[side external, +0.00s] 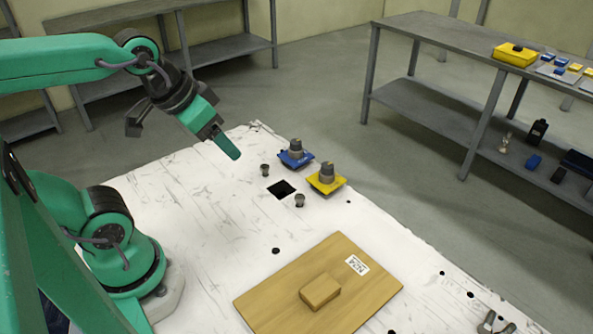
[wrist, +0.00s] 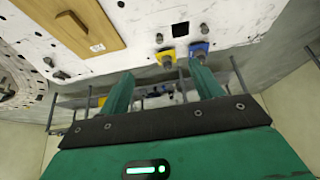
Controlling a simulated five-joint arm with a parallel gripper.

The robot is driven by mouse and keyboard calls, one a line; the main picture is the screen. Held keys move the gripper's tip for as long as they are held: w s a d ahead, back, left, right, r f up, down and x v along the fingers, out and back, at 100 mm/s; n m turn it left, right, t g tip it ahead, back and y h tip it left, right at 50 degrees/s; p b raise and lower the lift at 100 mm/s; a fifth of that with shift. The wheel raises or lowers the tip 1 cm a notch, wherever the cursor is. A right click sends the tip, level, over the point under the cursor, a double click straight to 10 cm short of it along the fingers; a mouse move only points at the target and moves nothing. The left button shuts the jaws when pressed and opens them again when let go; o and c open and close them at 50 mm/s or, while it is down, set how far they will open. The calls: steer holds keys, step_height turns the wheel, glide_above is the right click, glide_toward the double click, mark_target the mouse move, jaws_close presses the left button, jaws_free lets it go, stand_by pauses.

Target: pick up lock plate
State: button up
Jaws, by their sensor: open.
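Two small square plates, one blue (side external: 295,159) and one yellow (side external: 327,185), each with a grey round knob on top, sit on the white table's far side. I cannot tell by a label which is the lock plate. The wrist view also shows the yellow plate (wrist: 167,56) and the blue plate (wrist: 199,49) beyond my fingertips. My gripper (side external: 230,149) is open and empty, raised above the table's far left edge, left of the plates and apart from them. In the wrist view its green fingers (wrist: 162,78) stand apart with nothing between them.
A square hole (side external: 281,189) lies between two short grey pegs (side external: 265,170) (side external: 300,201) near the plates. A wooden board (side external: 270,297) with a block handle (side external: 320,291) and a label lies at the front. Grey shelves (side external: 440,37) stand beyond the table.

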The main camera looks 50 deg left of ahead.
steer(key=shift+w, duration=0.1)
steer(key=n+g, duration=0.5)
steer(key=n, duration=0.1)
glide_above(296, 141)
steer(key=f, duration=1.2)
steer(key=shift+s+d+f, duration=0.25)
steer(key=shift+f, duration=0.15)
steer(key=shift+w+a+f, duration=0.2)
steer(key=shift+a+f, duration=0.05)
steer(key=shift+f, duration=4.1)
